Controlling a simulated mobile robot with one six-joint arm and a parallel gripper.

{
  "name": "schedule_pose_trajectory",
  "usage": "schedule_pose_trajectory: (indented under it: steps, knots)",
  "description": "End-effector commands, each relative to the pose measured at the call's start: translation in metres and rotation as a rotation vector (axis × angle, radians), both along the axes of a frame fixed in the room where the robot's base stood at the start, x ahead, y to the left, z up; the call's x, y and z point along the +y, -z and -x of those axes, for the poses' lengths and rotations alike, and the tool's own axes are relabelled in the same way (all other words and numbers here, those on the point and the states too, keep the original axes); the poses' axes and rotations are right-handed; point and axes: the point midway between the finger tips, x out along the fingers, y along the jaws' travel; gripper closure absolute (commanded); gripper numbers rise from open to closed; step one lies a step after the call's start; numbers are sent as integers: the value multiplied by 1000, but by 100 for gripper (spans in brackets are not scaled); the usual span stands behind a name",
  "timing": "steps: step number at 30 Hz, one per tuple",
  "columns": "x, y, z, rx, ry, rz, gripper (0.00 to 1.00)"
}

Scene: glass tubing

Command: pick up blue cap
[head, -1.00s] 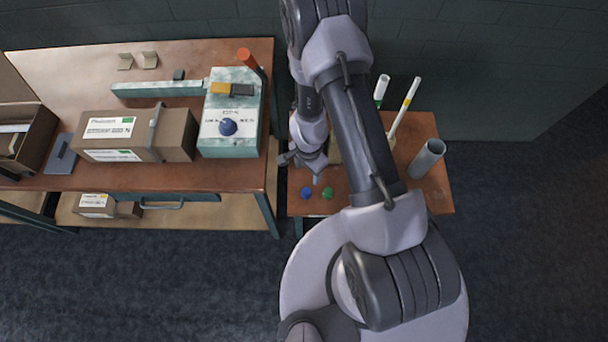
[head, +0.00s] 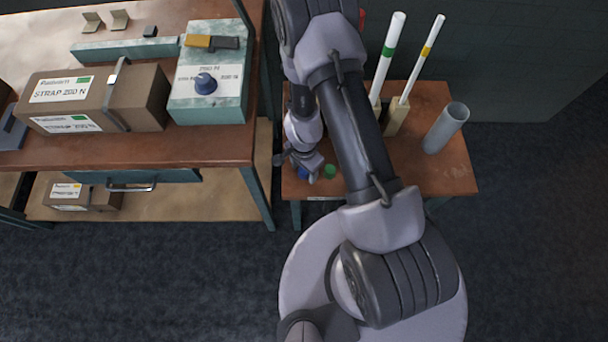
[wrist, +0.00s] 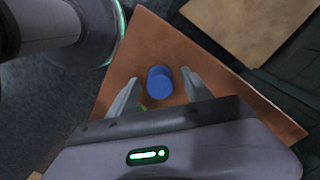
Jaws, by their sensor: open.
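The blue cap (wrist: 160,82) lies on the brown small table (wrist: 135,60) in the wrist view, between and just beyond my two fingertips. My gripper (wrist: 158,84) is open, with one finger on either side of the cap and a gap showing to each. In the head view the blue cap (head: 302,174) is mostly hidden under my gripper (head: 298,170). A green cap (head: 330,171) sits just to its right; only a sliver of green (wrist: 142,107) shows near the left finger in the wrist view.
Behind my arm stand a green-banded white tube (head: 388,55), a yellow-banded white tube (head: 424,58) and a grey cylinder (head: 446,128). The larger workbench (head: 215,150) to the left holds a strapped box (head: 145,95) and a device with a blue knob (head: 206,84).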

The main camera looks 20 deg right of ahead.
Motion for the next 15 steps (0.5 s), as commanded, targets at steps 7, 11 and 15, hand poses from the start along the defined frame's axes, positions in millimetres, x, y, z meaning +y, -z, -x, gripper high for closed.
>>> schedule_pose_trajectory:
  steps: [7,11,15]
  knots:
    - [0,-3,0,0,0,0,69]
    - [0,-3,0,0,0,0,95]
    - [0,-3,0,0,0,0,100]
